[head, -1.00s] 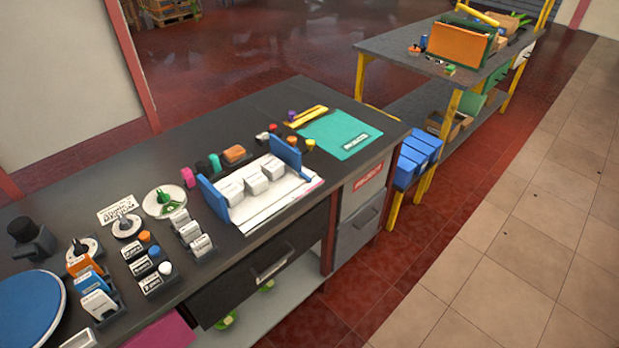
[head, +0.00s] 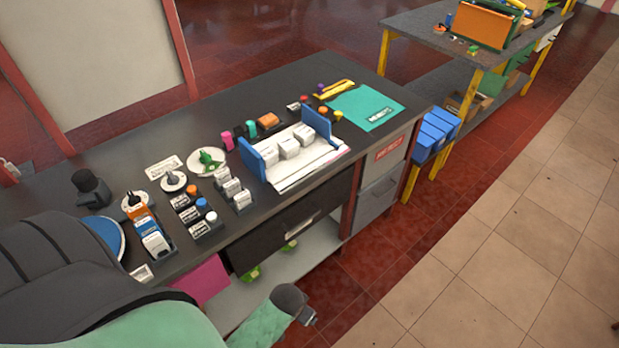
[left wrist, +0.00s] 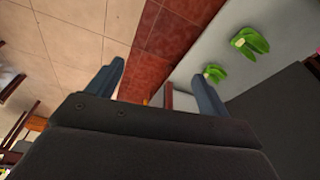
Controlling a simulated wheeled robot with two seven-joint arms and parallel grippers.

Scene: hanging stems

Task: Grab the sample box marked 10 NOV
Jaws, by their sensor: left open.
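Three white boxes (head: 289,148) stand in a row between two blue end plates on a white base on the dark bench. Marks on their fronts are too small to read, so I cannot tell which one says 10 NOV. Other small labelled boxes (head: 232,188) stand in holders to the left. My left gripper (left wrist: 160,85) is open and empty in the left wrist view, with the floor and a pale lower shelf beyond its fingers. In the head view parts of my arm cover the lower left; its fingers cannot be made out there. My right gripper is not in view.
A green mat (head: 366,108) lies on the bench's right end. A dark drawer (head: 290,222) and a pale shelf (head: 310,262) with green items are below. A round blue disc (head: 108,234) is partly hidden by my arm. Blue bins (head: 434,135) stand beyond the bench.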

